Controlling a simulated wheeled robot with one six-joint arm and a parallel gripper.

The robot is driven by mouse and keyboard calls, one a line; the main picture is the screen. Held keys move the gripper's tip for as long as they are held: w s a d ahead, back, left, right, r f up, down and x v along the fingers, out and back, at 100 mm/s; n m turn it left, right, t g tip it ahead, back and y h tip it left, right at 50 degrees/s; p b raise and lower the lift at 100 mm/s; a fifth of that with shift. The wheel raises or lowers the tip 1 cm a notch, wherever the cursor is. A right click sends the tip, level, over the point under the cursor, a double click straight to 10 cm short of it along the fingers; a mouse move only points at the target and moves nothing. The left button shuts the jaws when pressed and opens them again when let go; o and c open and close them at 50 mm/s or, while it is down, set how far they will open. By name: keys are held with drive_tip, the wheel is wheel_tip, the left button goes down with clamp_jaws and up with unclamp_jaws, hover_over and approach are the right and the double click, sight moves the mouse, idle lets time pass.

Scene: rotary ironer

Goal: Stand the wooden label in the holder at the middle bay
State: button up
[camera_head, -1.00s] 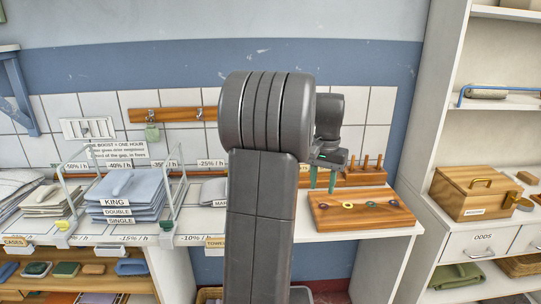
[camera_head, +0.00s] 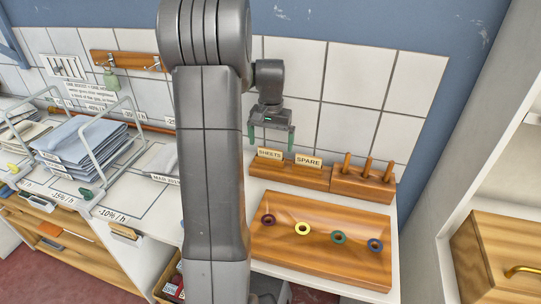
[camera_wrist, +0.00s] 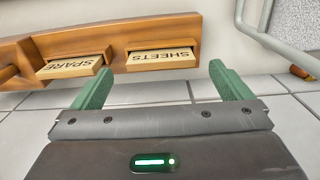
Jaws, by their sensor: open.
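Two wooden labels, SHEETS (camera_head: 269,154) and SPARE (camera_head: 308,161), stand in a long wooden rack (camera_head: 288,175) at the back of the counter. In the wrist view, SHEETS (camera_wrist: 162,58) and SPARE (camera_wrist: 72,67) appear upside down in their slots. My gripper (camera_head: 271,143) is open and empty, just above and behind the rack, nearest SHEETS. Its green fingers (camera_wrist: 160,84) are spread, with SHEETS beyond them and roughly between them. A label (camera_head: 125,232) sits at the counter's front edge on the left. I cannot make out the middle bay's holder.
Wooden pegs (camera_head: 367,168) rise from the rack's right end. A wooden tray (camera_head: 320,262) with several coloured rings lies in front of it. Wire frames (camera_head: 105,150) and folded linen (camera_head: 75,145) stand left. A tiled wall (camera_head: 350,90) is close behind my gripper.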

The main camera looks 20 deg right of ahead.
sight(270, 149)
drive_tip(key=shift+a+f, duration=0.2)
drive_tip(key=shift+f, duration=1.05)
drive_tip(key=shift+d+f, duration=0.1)
drive_tip(key=shift+f, duration=0.25)
drive_tip(key=shift+c, duration=0.5)
drive_tip(key=c, duration=0.9)
drive_tip(key=shift+r, duration=0.15)
drive_tip(key=shift+c, duration=0.3)
